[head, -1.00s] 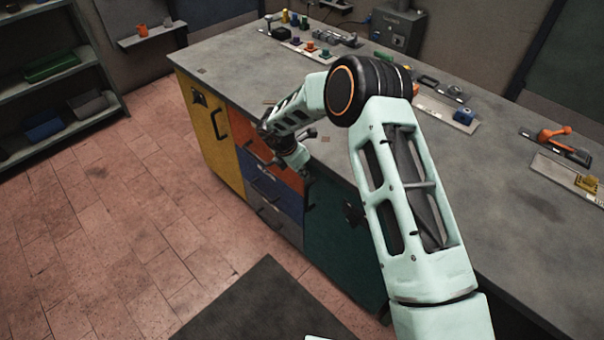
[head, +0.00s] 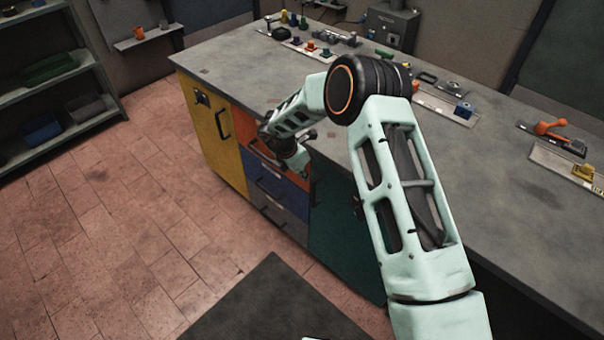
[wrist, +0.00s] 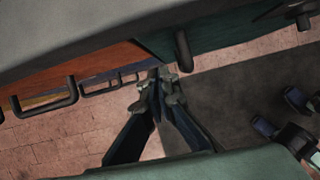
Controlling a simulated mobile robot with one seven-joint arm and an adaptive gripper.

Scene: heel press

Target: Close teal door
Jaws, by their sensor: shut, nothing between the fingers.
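The teal door (head: 338,232) is at the right end of the cabinet front, partly hidden by my arm in the head view. It looks about level with the drawers beside it; a small gap cannot be told. In the wrist view the teal door (wrist: 215,22) crosses the top, with a dark handle (wrist: 183,50) standing out from it. My gripper (wrist: 162,76) is shut and empty, its fingertips in front of the cabinet near the line between drawers and door. Contact with the door cannot be told.
An orange drawer (head: 258,155), a blue drawer (head: 277,187) and a yellow door (head: 208,128) stand left of the teal door. The grey worktop (head: 235,72) overhangs them and carries several small parts. A dark mat (head: 265,305) lies on open tiled floor in front.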

